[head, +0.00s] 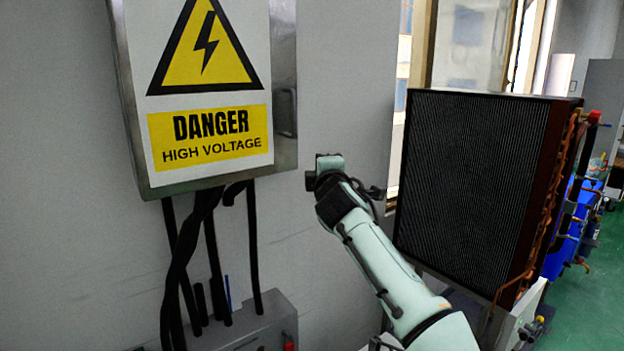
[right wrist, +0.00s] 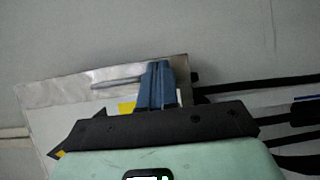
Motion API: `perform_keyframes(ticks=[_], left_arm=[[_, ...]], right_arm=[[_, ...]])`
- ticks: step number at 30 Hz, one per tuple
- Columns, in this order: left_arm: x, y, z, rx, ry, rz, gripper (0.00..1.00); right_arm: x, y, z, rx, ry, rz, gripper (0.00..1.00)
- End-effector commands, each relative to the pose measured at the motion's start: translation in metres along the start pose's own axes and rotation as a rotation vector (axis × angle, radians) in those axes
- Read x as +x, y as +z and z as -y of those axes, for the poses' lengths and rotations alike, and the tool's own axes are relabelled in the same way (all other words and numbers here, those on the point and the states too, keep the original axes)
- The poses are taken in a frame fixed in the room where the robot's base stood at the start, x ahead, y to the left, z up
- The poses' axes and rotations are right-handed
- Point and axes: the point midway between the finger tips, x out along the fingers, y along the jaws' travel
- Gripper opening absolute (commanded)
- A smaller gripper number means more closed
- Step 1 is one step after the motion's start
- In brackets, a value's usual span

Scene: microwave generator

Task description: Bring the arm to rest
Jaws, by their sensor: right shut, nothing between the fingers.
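My right arm (head: 385,260) reaches up from the lower right in the head view, and its wrist end stands in front of the grey wall, right of the danger box. The fingers cannot be made out there. In the right wrist view my right gripper (right wrist: 158,66) shows two blue fingers shut together with nothing between them. They overlap the danger box in that picture; I cannot tell the distance. My left gripper is not in view.
The metal box with a yellow high-voltage sign (head: 205,100) hangs on the wall; it also shows in the right wrist view (right wrist: 70,92). Black cables (head: 185,260) run down to a lower grey box (head: 250,325). A large black finned radiator (head: 465,180) stands right of my arm.

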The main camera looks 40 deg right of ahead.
Motion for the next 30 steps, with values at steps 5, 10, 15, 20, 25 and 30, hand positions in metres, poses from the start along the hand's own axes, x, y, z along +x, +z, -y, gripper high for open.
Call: perform_keyframes(ticks=[5,10,15,20,25,30], left_arm=[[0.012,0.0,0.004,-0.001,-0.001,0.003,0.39],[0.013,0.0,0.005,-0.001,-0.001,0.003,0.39],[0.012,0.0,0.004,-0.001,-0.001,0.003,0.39],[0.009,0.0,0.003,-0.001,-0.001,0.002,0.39],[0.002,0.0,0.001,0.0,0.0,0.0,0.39],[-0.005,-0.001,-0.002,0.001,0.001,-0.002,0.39]], right_arm=[[-0.011,0.007,0.001,0.002,0.001,0.0,0.0],[-0.013,0.009,-0.001,0.0,0.0,0.002,0.0],[-0.013,0.006,0.0,0.0,-0.003,-0.002,0.0],[-0.005,-0.033,0.029,0.003,-0.055,-0.062,0.0],[0.004,-0.115,0.117,0.036,-0.21,-0.186,0.0],[-0.001,-0.179,0.231,0.109,-0.42,-0.272,0.0]])
